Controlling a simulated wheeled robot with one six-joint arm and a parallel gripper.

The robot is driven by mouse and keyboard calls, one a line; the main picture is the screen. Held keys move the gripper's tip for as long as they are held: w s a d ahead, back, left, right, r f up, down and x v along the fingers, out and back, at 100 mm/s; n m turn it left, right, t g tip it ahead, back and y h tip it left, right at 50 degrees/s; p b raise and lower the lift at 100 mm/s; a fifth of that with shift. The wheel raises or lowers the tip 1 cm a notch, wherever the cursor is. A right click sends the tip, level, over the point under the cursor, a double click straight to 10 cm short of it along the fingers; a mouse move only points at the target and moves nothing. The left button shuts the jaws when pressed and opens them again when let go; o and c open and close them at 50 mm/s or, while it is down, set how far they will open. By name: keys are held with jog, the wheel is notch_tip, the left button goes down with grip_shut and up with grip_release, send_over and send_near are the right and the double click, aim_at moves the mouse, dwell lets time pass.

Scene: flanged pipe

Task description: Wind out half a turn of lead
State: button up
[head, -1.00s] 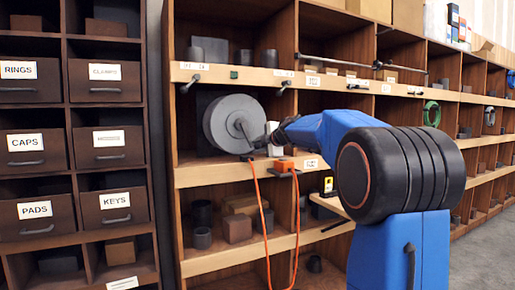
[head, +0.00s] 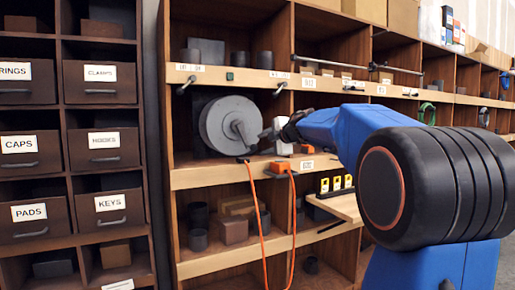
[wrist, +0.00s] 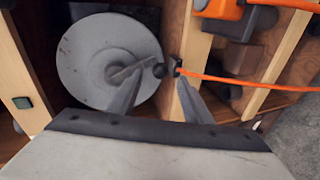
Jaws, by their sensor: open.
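The reel (head: 222,122) is a grey disc in a shelf bay, with a grey crank (head: 239,132) on its face. The orange lead (head: 258,205) hangs in a loop below the reel's shelf. It also runs rightward in the wrist view (wrist: 240,82) from a small dark guide. An orange block (head: 281,166) sits on the shelf edge.
Wooden shelf boards (head: 215,176) run in front of the reel. Dark blocks and cylinders lie in the bay below. A small ledge (head: 340,205) with yellow-faced items (head: 336,183) juts out to the right. Labelled drawers (head: 100,147) stand at the left.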

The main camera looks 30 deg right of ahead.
jog(key=v, duration=0.9)
jog(key=shift+s, duration=0.3)
jog(key=shift+r, duration=0.1)
